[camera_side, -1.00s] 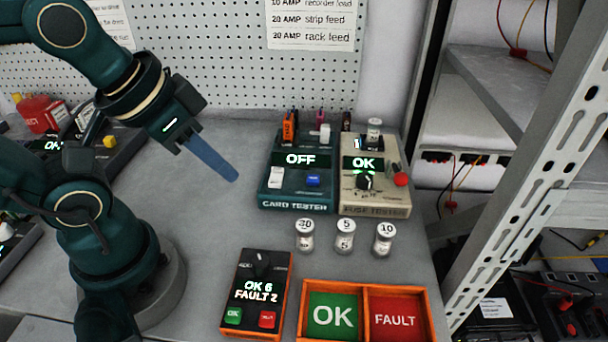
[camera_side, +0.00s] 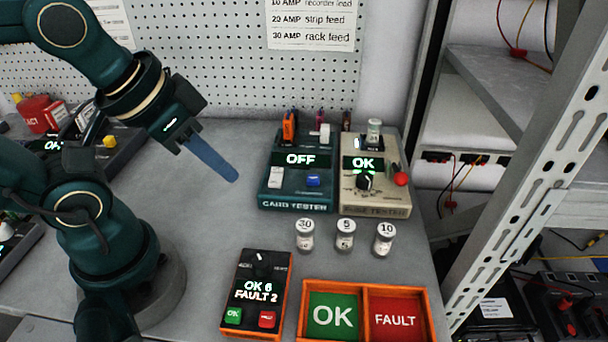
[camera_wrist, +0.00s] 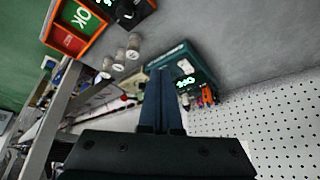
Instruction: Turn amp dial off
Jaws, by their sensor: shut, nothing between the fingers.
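The fuse tester (camera_side: 387,206) is a beige box at the back right of the bench, with a black dial (camera_side: 364,181) on its front. Its screen reads OK and green lights show above the dial. A fuse (camera_side: 374,131) stands upright at its top, and a red button (camera_side: 401,179) sits at its right. The dial's marks are too small to read. My gripper (camera_side: 232,178) is shut and empty, in the air left of the card tester (camera_side: 294,197), apart from both testers. In the wrist view my fingers (camera_wrist: 163,88) partly hide the testers.
The card tester's screen reads OFF. Three fuses (camera_side: 345,236) labelled 30, 5 and 10 stand in front of the testers. A counter box (camera_side: 262,262) and an orange OK/FAULT tray (camera_side: 364,288) lie nearer. A metal rack post (camera_side: 527,170) rises at right.

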